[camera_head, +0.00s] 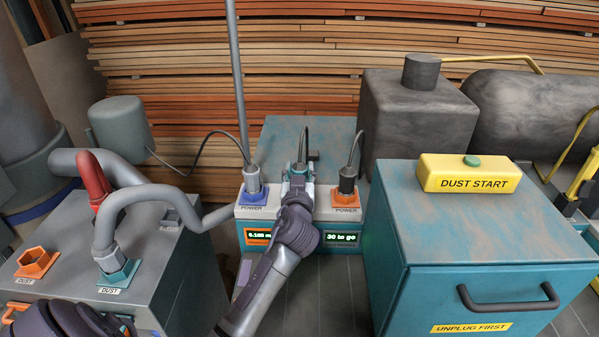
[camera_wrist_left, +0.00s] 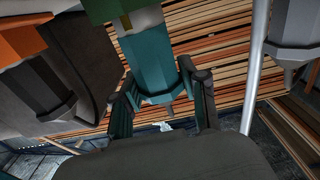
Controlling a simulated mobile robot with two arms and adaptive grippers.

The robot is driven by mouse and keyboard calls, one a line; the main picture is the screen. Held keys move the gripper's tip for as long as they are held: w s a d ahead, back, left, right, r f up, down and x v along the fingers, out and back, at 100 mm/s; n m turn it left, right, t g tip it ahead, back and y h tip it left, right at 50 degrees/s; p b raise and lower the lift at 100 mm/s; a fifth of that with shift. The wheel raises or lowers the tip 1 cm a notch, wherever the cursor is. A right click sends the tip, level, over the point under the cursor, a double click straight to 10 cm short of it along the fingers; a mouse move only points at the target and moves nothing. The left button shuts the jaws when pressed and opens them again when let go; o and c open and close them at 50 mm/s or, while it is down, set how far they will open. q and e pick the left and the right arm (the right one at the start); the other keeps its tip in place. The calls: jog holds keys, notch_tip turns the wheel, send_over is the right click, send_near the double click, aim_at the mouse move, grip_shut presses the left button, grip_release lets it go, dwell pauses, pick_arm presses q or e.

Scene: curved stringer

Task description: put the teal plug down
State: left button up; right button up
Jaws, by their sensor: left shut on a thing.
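The teal plug (camera_wrist_left: 151,68) is between the fingers of my left gripper (camera_wrist_left: 163,88), which is shut on it, in the left wrist view. A pale band and a green part show at the plug's far end. In the head view my left gripper (camera_head: 298,182) is at the middle of the power box (camera_head: 325,211), between a grey plug (camera_head: 252,180) and a dark plug (camera_head: 347,181). There it hides most of the teal plug and what lies beneath it. I cannot tell whether the plug is seated or just above the box. My right gripper is not in view.
The grey plug stands in a blue socket (camera_head: 253,198) and the dark plug in an orange socket (camera_head: 346,199), close on either side. A thin pole (camera_head: 237,75) rises behind. A teal cabinet (camera_head: 470,220) stands at right and a grey dust box (camera_head: 165,255) at left.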

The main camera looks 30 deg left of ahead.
pick_arm(q)
jog(key=shift+f, duration=0.4)
jog(key=o, duration=1.2)
jog(key=shift+c, duration=0.2)
jog(key=shift+o, duration=0.3)
jog(key=shift+s+d, duration=0.15)
jog(key=shift+s, duration=0.1)
jog(key=b+v, duration=0.2)
jog(key=v, duration=0.9)
jog(key=shift+s+b, duration=0.25)
jog(key=shift+b, duration=0.1)
